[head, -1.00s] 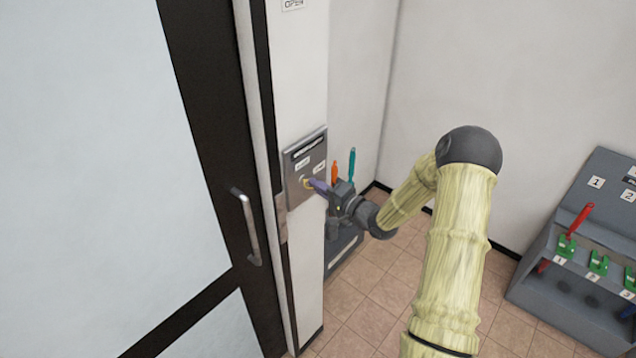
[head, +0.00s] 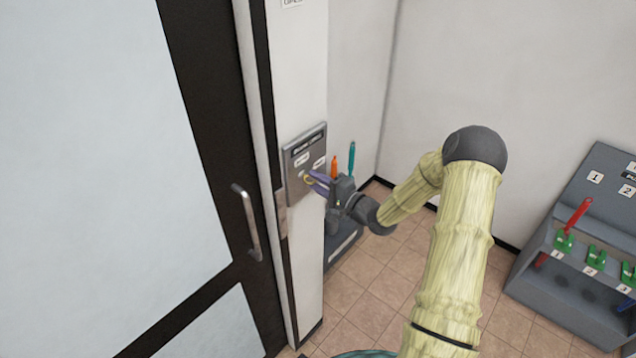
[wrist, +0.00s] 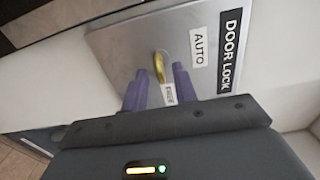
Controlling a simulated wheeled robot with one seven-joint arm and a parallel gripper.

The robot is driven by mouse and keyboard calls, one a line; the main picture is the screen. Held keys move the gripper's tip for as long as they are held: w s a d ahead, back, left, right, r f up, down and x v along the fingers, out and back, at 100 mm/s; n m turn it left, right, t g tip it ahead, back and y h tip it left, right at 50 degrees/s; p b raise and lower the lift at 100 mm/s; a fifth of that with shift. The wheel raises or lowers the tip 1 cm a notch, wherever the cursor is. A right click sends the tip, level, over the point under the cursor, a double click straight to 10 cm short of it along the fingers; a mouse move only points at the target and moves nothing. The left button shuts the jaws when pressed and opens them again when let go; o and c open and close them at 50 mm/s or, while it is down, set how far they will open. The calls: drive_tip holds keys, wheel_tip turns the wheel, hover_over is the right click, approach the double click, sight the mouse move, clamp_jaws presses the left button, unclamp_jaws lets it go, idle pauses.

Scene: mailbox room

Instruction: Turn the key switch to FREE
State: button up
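The key switch sits on a grey metal DOOR LOCK panel (head: 305,153) on the white pillar beside the door. Its gold key (wrist: 159,68) shows in the wrist view, its lower end close to the FREE label (wrist: 168,93). The AUTO label (wrist: 199,47) is up and to the right of the key. In the head view the key (head: 308,178) is small and its angle is hard to read. My gripper (head: 315,182) is open at the panel, its purple fingers (wrist: 160,82) apart on either side of the key's lower end, with visible gaps.
A dark-framed glass door with a metal handle (head: 246,222) is at left. Behind my gripper are an orange-handled item (head: 334,166) and a teal one (head: 351,158). A grey numbered rack (head: 535,285) with a red-handled item stands at right. Tiled floor lies between.

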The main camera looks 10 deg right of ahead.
drive_tip(key=shift+s, duration=0.1)
drive_tip(key=b+v, duration=0.6)
drive_tip(key=v, duration=1.1)
drive_tip(key=shift+d, duration=0.1)
wheel_tip(320, 180, down, 4)
drive_tip(key=w+a+n+g+h, duration=0.2)
drive_tip(key=a+n+g+h, duration=0.15)
drive_tip(key=h, duration=0.35)
drive_tip(key=s+a+r+n+g+h, duration=0.1)
drive_tip(key=s+a+n+g, duration=0.2)
drive_tip(key=s, duration=0.5)
drive_tip(key=s+a+r+n+g+h, duration=0.1)
drive_tip(key=s+a+n+g, duration=0.3)
drive_tip(key=s, duration=0.5)
drive_tip(key=shift+a+g+h+b, duration=0.4)
drive_tip(key=shift+g+h, duration=0.35)
drive_tip(key=shift+h, duration=0.05)
